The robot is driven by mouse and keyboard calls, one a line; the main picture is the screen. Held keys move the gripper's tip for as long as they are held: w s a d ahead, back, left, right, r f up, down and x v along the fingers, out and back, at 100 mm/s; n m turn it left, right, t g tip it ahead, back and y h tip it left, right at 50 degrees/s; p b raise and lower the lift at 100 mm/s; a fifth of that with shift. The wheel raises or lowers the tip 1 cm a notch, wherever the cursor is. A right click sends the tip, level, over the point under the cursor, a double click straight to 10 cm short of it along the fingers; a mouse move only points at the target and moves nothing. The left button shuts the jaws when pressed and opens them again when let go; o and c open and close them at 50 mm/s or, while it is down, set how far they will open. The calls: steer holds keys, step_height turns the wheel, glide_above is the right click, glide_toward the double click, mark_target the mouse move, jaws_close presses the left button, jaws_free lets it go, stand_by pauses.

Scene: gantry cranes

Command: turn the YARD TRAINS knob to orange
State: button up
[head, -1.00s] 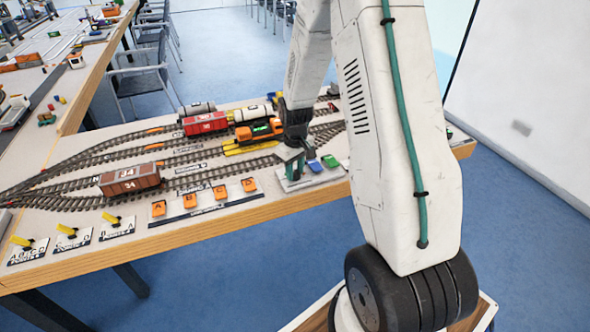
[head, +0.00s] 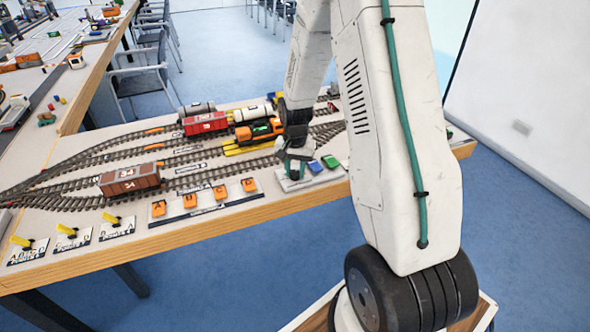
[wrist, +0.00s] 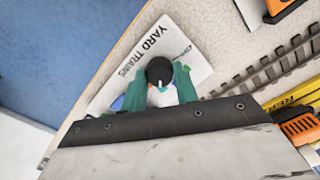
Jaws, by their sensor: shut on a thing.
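The YARD TRAINS plate (wrist: 185,52) is white with black lettering and lies near the table edge in the wrist view. Its black round knob (wrist: 159,70) carries a white pointer mark and sits between the two green fingers of my gripper (wrist: 160,82). My gripper is shut on the knob. In the head view my gripper (head: 294,167) stands over the plate (head: 290,184) at the table's front edge and hides the knob. The colour marks around the knob are mostly covered by my fingers, so the setting cannot be read.
Tracks with an orange locomotive (head: 258,131) and a brown wagon (head: 130,180) lie behind and left. Orange buttons (head: 220,192) stand left along the front edge.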

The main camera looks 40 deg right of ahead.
mark_target(295, 172)
steer(key=m, duration=0.7)
stand_by(0.6)
steer(key=o, duration=1)
steer(key=shift+c, duration=0.2)
steer(key=shift+r, duration=0.1)
step_height(295, 172, up, 8)
steer(key=shift+f, duration=0.15)
